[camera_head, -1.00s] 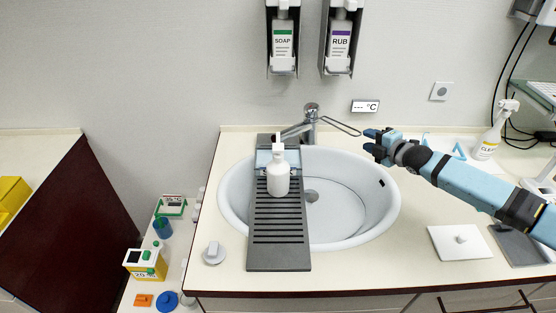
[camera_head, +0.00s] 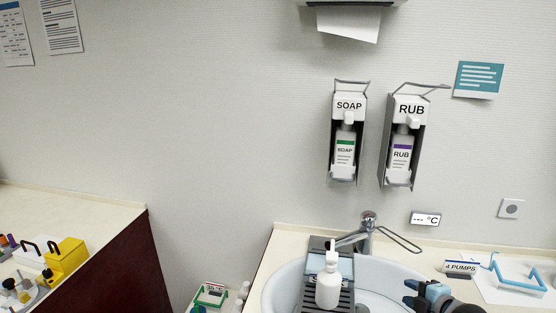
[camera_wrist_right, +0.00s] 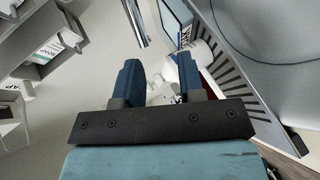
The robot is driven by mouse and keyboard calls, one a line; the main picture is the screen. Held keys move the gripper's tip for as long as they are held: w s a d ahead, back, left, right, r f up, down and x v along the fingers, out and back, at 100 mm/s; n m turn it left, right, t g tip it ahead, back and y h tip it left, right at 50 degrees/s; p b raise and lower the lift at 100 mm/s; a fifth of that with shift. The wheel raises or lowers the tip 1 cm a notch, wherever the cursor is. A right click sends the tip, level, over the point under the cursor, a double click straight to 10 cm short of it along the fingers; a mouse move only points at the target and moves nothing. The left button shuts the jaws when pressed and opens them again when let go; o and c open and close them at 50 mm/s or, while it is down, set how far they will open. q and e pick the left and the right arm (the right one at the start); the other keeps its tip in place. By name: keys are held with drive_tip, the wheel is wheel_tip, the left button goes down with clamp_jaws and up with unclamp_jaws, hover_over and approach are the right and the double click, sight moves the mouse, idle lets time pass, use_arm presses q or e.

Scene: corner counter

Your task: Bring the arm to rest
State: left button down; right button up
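My right gripper (camera_head: 412,293) shows at the bottom of the head view, over the right side of the sink. Its arm comes in from the bottom edge and is mostly cut off. In the right wrist view its two blue fingers (camera_wrist_right: 160,66) stand apart with nothing held between them. A white pump bottle (camera_head: 327,288) stands upright on the dark slatted board across the sink, left of the gripper and apart from it. My left gripper is in neither view.
The sink (camera_head: 284,290) has a faucet (camera_head: 368,222) behind it. SOAP (camera_head: 345,145) and RUB (camera_head: 402,150) dispensers hang on the wall above. A yellow container (camera_head: 66,262) is on the left counter.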

drive_tip(key=s+a+f+m+g+h, duration=0.1)
drive_tip(key=s+a+f+m+g, duration=0.15)
drive_tip(key=s+a, duration=0.4)
drive_tip(key=s+a+f+m+g, duration=0.1)
drive_tip(key=s+a+f+m, duration=0.1)
drive_tip(key=s+a+m, duration=0.45)
drive_tip(key=s+d+r+m+g+h, duration=0.1)
drive_tip(key=s+d+m+g+h, duration=0.2)
drive_tip(key=s, duration=0.9)
drive_tip(key=s+r+m+g, duration=0.1)
drive_tip(key=s+m+g, duration=0.3)
drive_tip(key=s, duration=0.8)
drive_tip(key=w+a+f+t+y, duration=0.1)
drive_tip(key=w+a+f+t, duration=0.2)
drive_tip(key=f, duration=0.3)
drive_tip(key=w+a+f+t+y, duration=0.1)
drive_tip(key=w+a+f+t, duration=0.2)
drive_tip(key=f+t, duration=0.3)
drive_tip(key=shift+w+f+y, duration=0.15)
drive_tip(key=shift+f+y, duration=0.15)
drive_tip(key=shift+f, duration=0.45)
